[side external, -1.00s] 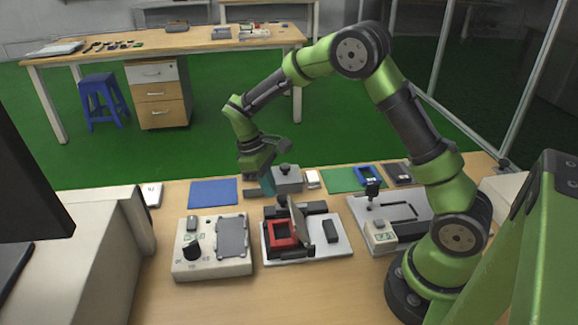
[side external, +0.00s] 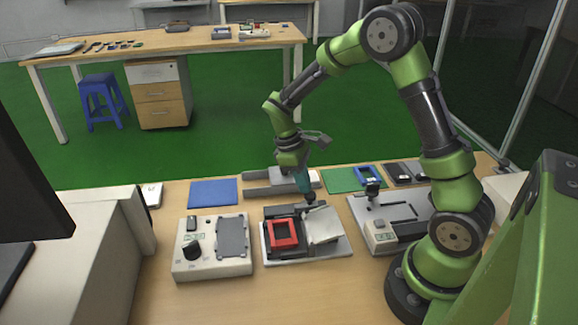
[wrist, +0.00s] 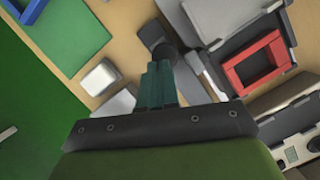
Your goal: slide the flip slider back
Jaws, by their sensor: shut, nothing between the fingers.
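The flip slider fixture has a white base (side external: 335,248), a red square frame (side external: 283,234) and a flap (side external: 323,225) lying over to the right with its pale face up. A dark knob (side external: 310,197) stands at the back of the fixture, beside the flap. My gripper (side external: 306,191) is shut and empty, pointing down at this knob. In the wrist view the teal fingertips (wrist: 160,70) are right by the dark knob (wrist: 155,38); whether they touch cannot be told. The red frame (wrist: 257,65) lies right of them there.
A control box with a black dial (side external: 193,249) stands left, and a joystick fixture (side external: 382,233) stands right. Behind are a blue mat (side external: 213,193), a grey slide block (side external: 285,180), a green mat (side external: 345,180) and a blue frame (side external: 368,174).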

